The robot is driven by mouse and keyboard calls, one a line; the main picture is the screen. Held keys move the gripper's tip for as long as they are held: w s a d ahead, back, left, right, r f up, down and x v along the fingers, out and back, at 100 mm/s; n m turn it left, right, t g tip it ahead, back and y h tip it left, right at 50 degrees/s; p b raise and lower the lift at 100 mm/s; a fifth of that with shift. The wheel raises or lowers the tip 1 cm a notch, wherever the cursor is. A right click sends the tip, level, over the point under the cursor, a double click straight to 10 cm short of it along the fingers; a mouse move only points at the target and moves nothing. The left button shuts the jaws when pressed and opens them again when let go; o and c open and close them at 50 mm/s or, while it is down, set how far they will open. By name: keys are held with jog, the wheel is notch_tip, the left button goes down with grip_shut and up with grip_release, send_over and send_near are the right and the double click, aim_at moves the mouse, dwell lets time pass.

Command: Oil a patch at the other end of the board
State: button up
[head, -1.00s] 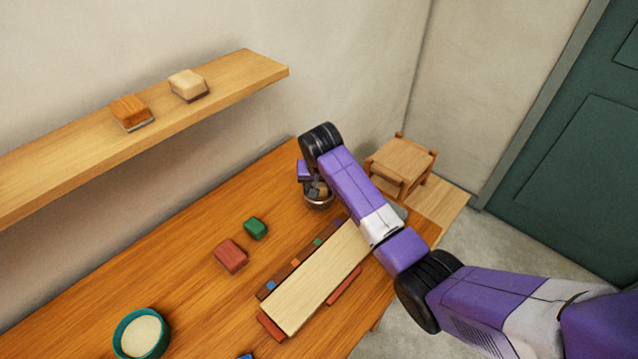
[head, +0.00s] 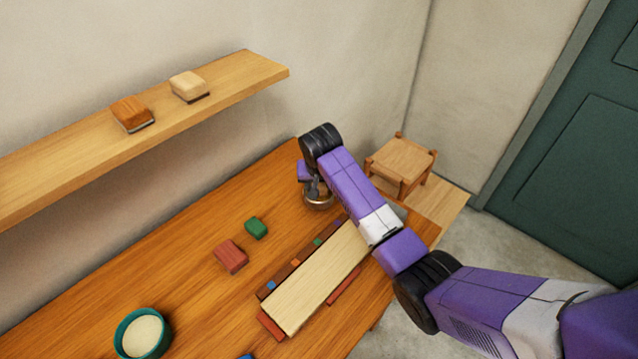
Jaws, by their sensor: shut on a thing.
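A long pale wooden board (head: 318,278) lies slantwise on the workbench (head: 190,265). Its near end is at the lower left, and its far end at the upper right is partly hidden by my arm. No darker oiled patch stands out on the part that shows. My gripper (head: 316,188) points down at a small metal bowl (head: 319,204) beyond the board. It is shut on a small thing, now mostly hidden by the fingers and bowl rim. The bowl's contents cannot be made out.
A brown strip with coloured marks (head: 292,265) runs along the board's edge. Red (head: 231,256) and green (head: 256,228) blocks and a teal bowl of pale stuff (head: 142,333) stand left. A shelf (head: 240,80) holds two brushes or blocks. A stool (head: 402,160) stands behind the arm.

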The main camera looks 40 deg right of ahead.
aim_at(319, 184)
jog(key=shift+f, duration=0.1)
dwell(0.3)
jog(key=shift+r+p, duration=0.4)
jog(key=shift+r, duration=3.15)
